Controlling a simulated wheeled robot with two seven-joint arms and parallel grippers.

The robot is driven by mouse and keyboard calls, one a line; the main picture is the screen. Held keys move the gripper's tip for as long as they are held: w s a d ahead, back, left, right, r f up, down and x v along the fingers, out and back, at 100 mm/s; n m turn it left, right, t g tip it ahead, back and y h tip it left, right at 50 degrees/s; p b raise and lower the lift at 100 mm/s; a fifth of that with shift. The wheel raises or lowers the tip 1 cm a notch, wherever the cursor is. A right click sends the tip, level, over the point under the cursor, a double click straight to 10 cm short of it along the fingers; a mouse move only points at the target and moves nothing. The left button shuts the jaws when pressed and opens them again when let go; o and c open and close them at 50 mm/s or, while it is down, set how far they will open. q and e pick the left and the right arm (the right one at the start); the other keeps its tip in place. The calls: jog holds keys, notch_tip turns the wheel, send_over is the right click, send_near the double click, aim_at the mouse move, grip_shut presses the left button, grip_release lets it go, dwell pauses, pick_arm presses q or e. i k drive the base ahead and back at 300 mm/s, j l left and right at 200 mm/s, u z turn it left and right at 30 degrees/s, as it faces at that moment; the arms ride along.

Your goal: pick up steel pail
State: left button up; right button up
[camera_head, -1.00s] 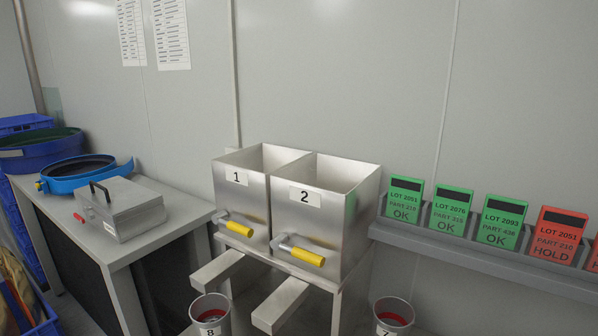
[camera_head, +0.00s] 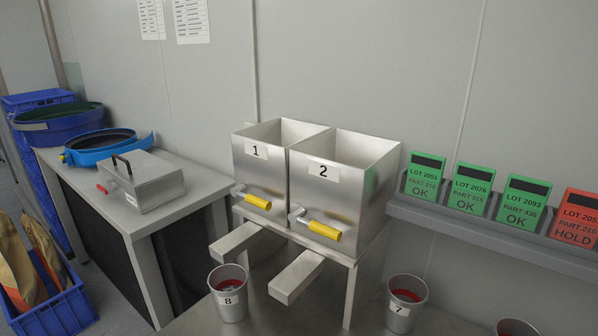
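A steel pail labelled 8 (camera_head: 231,299) stands upright under the chute below bin 1, with red material inside. Another steel pail labelled 7 (camera_head: 402,309) stands upright to the right of the hopper stand, also with red inside. Part of a third round container (camera_head: 517,328) with red inside shows at the bottom right edge, mostly cut off. Neither of my grippers is in view.
Steel hopper bins 1 (camera_head: 254,172) and 2 (camera_head: 320,196) have yellow-handled levers and protruding chutes. A grey bench (camera_head: 180,201) with a metal box (camera_head: 142,184) stands left. A rail (camera_head: 480,232) of lot cards runs right. A blue crate (camera_head: 62,312) holds sacks.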

aim_at(228, 284)
jog(key=z, duration=0.85)
jog(key=u, duration=1.45)
